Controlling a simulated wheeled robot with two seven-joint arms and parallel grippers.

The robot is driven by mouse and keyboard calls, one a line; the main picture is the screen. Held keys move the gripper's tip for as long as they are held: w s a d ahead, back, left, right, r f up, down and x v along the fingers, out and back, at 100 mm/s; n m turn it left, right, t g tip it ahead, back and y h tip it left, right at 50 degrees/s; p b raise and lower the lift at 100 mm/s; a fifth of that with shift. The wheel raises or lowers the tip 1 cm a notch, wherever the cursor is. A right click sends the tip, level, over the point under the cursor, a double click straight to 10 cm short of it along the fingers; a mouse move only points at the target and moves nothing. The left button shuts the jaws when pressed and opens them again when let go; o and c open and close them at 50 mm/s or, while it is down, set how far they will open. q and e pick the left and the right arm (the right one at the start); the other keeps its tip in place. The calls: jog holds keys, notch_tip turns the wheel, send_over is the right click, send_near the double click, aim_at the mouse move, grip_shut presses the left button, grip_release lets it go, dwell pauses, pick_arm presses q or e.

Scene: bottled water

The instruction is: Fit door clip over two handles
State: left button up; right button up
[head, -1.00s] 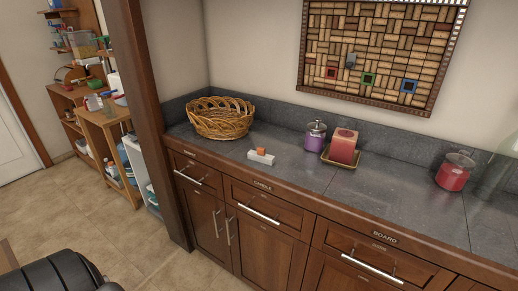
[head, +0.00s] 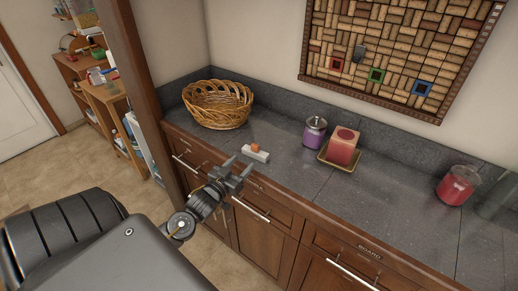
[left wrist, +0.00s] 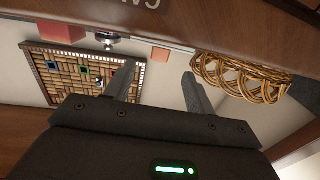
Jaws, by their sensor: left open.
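The door clip (head: 257,154), a small pale bar with an orange block on it, lies on the counter near its front edge. Its orange part (left wrist: 160,53) also shows in the left wrist view, between the fingers but beyond them. My left gripper (head: 238,172) is open and empty, in front of the counter edge and just left of the clip, not touching it. Its two fingers show spread in the left wrist view (left wrist: 160,86). Upright handles of the lower cabinet doors (head: 226,222) are below it, partly hidden by my left arm. My right gripper is not in view.
A wicker basket (head: 218,105) stands left on the counter. A purple jar (head: 315,133), a red candle (head: 342,148) on a tray and a red jar (head: 458,186) stand to the right. Horizontal drawer handles (head: 251,209) project from the front. Counter around the clip is clear.

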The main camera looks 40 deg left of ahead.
aim_at(254, 149)
pick_arm(q)
jog(key=w, duration=0.2)
jog(key=w+a+p, duration=0.1)
jog(key=w, duration=0.1)
jog(key=shift+w+r, duration=0.1)
jog(key=shift+r, duration=0.1)
jog(key=shift+w+f, duration=0.15)
jog(key=shift+w, duration=0.3)
jog(key=w, duration=0.1)
jog(key=w+p, duration=0.1)
jog(key=w, duration=0.1)
jog(key=w+p, duration=0.1)
jog(key=shift+w+a+r, duration=0.2)
jog(key=shift+a+r, duration=0.05)
jog(key=shift+w+f, duration=0.1)
jog(key=shift+w, duration=0.2)
jog(key=shift+s, duration=0.1)
jog(key=shift+c, duration=0.3)
jog(key=c, duration=0.9)
jog(key=shift+c, duration=0.4)
